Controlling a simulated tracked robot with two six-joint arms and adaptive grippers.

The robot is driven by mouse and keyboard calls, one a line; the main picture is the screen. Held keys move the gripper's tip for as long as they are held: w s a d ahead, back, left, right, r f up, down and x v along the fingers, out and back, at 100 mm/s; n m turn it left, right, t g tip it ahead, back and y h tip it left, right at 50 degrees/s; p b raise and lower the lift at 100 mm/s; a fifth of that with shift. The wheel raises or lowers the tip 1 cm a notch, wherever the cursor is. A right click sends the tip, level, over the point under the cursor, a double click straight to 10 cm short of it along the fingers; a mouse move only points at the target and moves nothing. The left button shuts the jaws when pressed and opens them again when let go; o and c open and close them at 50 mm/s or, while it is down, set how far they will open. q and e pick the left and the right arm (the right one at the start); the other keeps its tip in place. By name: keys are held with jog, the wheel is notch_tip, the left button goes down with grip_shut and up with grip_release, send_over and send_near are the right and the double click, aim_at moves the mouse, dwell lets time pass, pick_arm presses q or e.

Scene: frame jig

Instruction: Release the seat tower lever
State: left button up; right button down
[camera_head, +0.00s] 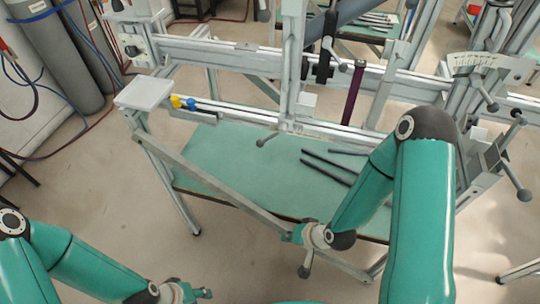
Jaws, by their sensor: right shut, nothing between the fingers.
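The frame jig has a grey vertical tower (291,70) on its long horizontal rail. A small lever (266,140) sticks out at the tower's foot, and a dark lever (333,50) sits on a black clamp just right of it. I cannot tell which lever is the seat tower's. My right gripper (289,237) is shut and empty over the jig's slanted front bar, well below and apart from both levers. Another grey handle (305,264) hangs just under it; contact is unclear. My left gripper (207,293) is low at the bottom edge, away from the jig, its fingers too small to read.
A green table (225,155) under the jig carries several dark tubes (328,166). A white plate (144,93) and yellow and blue pieces (182,102) sit at the jig's left end. Ball-ended handles (523,194) stick out at right. Grey cylinders (67,50) stand at upper left.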

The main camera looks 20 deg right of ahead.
aim_at(271, 136)
jog(key=w+d+r+m+t+b, duration=0.3)
jog(key=w+d+m+t+b, duration=0.1)
jog(key=w+t, duration=0.25)
pick_arm(q)
notch_tip(271, 136, down, 9)
jog(key=b, duration=0.3)
pick_arm(e)
jog(key=w+d+r+m+t+y, duration=0.1)
jog(key=d+r+m+t, duration=0.3)
jog(key=r, duration=0.9)
jog(key=m+t+y, duration=0.1)
jog(key=t, duration=0.1)
jog(key=shift+d+m+t+y, duration=0.3)
jog(key=shift+m+t+y, duration=0.05)
jog(key=shift+m+y, duration=0.05)
pick_arm(q)
jog(key=shift+a, duration=0.1)
pick_arm(e)
jog(key=shift+w+f, duration=0.1)
jog(key=shift+w, duration=0.05)
pick_arm(q)
jog(key=shift+f+b, duration=0.8)
jog(key=shift+b, duration=0.2)
pick_arm(e)
jog(key=s+a+x, duration=0.1)
jog(key=a+x, duration=0.1)
jog(key=x, duration=1)
jog(key=shift+w+a+r, duration=0.25)
jog(key=shift+a+r, duration=0.05)
jog(key=shift+a, duration=0.25)
